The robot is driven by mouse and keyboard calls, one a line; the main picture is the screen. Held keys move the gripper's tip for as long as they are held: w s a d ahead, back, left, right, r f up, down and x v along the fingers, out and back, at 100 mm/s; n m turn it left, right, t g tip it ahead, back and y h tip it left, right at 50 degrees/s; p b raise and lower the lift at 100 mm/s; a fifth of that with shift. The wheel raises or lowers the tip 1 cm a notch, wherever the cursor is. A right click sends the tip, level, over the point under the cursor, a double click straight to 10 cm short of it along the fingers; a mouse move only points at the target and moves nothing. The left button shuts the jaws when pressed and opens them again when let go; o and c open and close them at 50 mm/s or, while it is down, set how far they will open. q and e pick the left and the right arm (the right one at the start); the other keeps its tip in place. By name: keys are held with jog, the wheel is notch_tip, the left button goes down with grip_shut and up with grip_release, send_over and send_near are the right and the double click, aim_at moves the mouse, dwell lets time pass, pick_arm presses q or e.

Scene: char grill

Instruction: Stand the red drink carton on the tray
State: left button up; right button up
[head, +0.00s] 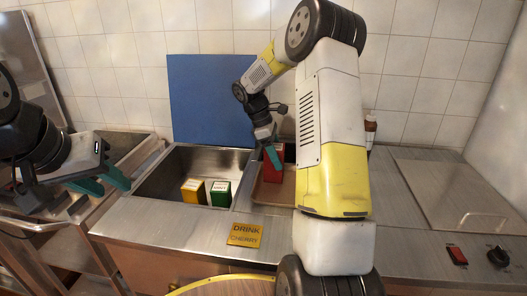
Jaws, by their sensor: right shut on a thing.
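The red drink carton (275,172) stands upright at the tray, partly hidden by my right gripper and arm. The brown tray (264,195) sits in a recess right of the metal basin, and my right arm hides its right part. My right gripper (273,158), with teal fingers, is shut on the upper part of the red carton. Whether the carton's base touches the tray is hard to tell. My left gripper (108,182) is open and empty at the left, over the counter's left edge.
A yellow carton (193,191) and a green carton (221,194) stand in the metal basin (158,190). A blue panel (211,100) stands behind. A bottle (370,128) is behind my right arm.

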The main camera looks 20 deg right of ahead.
jog(key=o, duration=1.7)
jog(key=shift+o, duration=0.2)
jog(key=s+a+r+m+t+y, duration=0.1)
jog(key=a+r, duration=0.2)
jog(key=r, duration=0.5)
jog(key=s+a+r+m, duration=0.1)
jog(key=s+a+r, duration=0.15)
jog(key=r, duration=0.55)
jog(key=s+a+m+t+y, duration=0.2)
jog(key=s+m, duration=0.3)
jog(key=s, duration=0.6)
jog(key=s+a+m+t+y, duration=0.3)
jog(key=s+a+m+t, duration=0.2)
jog(key=s, duration=0.6)
jog(key=shift+a+r, duration=0.3)
jog(key=shift+r, duration=0.1)
jog(key=shift+s, duration=0.1)
